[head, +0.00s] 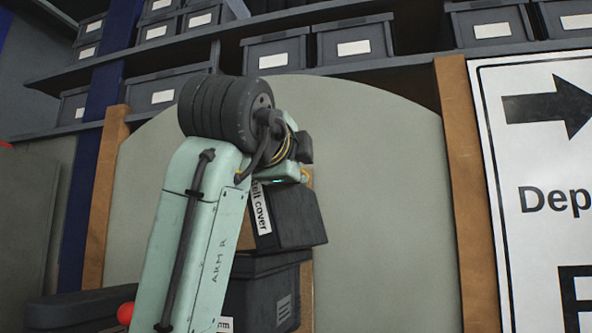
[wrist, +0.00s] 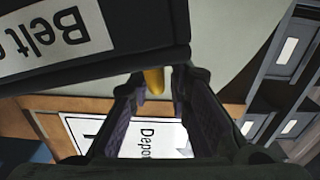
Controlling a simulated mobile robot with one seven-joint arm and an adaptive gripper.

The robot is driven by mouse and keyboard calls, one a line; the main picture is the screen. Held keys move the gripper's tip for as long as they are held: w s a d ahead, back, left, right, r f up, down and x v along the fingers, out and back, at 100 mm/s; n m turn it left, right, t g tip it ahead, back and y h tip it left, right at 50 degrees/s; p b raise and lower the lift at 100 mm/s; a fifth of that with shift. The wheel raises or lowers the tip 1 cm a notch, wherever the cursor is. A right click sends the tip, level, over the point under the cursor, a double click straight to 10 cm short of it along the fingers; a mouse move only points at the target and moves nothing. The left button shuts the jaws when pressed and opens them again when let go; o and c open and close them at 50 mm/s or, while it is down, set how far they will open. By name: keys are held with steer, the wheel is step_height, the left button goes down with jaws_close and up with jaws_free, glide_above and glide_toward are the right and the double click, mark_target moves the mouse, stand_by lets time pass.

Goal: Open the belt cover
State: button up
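The belt cover (head: 292,217) is a dark box-like part with a white "Belt cover" label, seen tilted beside my arm in the head view. Its dark face and label fill the upper left of the wrist view (wrist: 120,62). A small yellow piece (wrist: 153,80) shows just below the cover's edge; I cannot tell whether it belongs to the cover. My gripper (wrist: 158,84) has its two dark fingers apart, with the yellow piece near or between the tips. Contact is not clear. In the head view, the fingers are hidden.
A dark box-shaped body (head: 262,290) with a small label is below the cover. A red knob (head: 126,313) is at lower left. Shelves of grey bins (head: 355,40) stand behind a pale rounded panel (head: 385,200). A white arrow sign (head: 540,170) is at right.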

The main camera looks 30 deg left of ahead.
steer(key=shift+o, duration=0.6)
steer(key=shift+s+d, duration=0.2)
steer(key=shift+s, duration=0.1)
steer(key=v, duration=1.1)
steer(key=shift+s+a+f, duration=0.1)
steer(key=shift+s+a, duration=0.05)
